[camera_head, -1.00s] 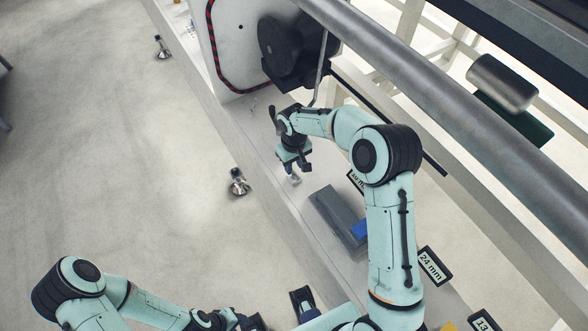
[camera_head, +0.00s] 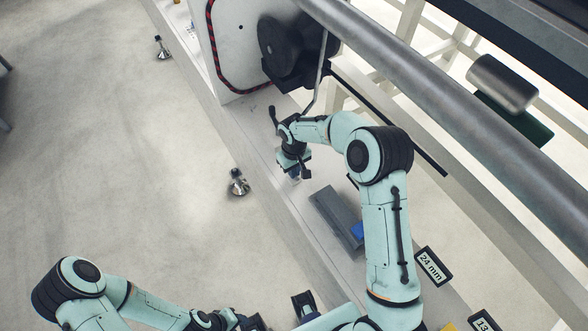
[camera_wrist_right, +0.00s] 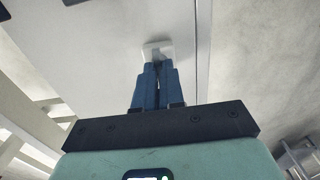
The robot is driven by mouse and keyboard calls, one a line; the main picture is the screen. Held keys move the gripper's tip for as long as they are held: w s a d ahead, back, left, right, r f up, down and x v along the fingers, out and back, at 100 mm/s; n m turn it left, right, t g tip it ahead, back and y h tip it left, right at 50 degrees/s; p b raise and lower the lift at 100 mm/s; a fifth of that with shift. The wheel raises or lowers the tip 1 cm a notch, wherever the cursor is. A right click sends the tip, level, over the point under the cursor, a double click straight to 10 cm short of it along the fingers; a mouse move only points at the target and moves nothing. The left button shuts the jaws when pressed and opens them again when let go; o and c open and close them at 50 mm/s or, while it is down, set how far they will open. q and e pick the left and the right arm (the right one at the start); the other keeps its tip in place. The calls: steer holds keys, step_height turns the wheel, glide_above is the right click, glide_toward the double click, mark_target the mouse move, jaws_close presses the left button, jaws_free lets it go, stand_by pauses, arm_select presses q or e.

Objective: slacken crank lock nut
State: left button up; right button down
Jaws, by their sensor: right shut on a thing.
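My right gripper (camera_head: 298,174) is low over the pale bench beam, left of the grey block. In the right wrist view its blue fingers (camera_wrist_right: 158,82) are close together on a small pale square piece (camera_wrist_right: 157,50) at their tips. What this piece belongs to cannot be told. A dark round wheel (camera_head: 278,46) sits on the white machine panel, with a bent grey rod (camera_head: 319,78) beside it. I cannot make out a crank lock nut. My left arm is at the bottom left; its gripper (camera_head: 250,323) is partly cut off and its jaws are unclear.
A grey block (camera_head: 335,212) with a blue part (camera_head: 358,230) lies on the beam. A "24 mm" label (camera_head: 433,266) and another label (camera_head: 484,322) are further right. A thick grey bar (camera_head: 440,90) crosses above. Open floor (camera_head: 110,160) is on the left.

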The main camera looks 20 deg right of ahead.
steer(key=shift+n, duration=0.3)
steer(key=n, duration=0.4)
steer(key=shift+p, duration=0.35)
arm_select(q)
steer(key=shift+w+r+p, duration=0.4)
steer(key=shift+w+r, duration=0.1)
steer(key=shift+r, duration=0.4)
arm_select(e)
steer(key=n, duration=0.4)
steer(key=shift+n, duration=0.4)
steer(key=c, duration=1.2)
jaws_free()
steer(key=shift+c, duration=0.2)
steer(key=shift+r, duration=0.1)
arm_select(q)
steer(key=shift+w+r+p, duration=0.2)
steer(key=shift+r+p, duration=0.15)
steer(key=shift+r, duration=0.05)
arm_select(e)
step_height(320, 180, up, 13)
steer(key=shift+r, duration=0.15)
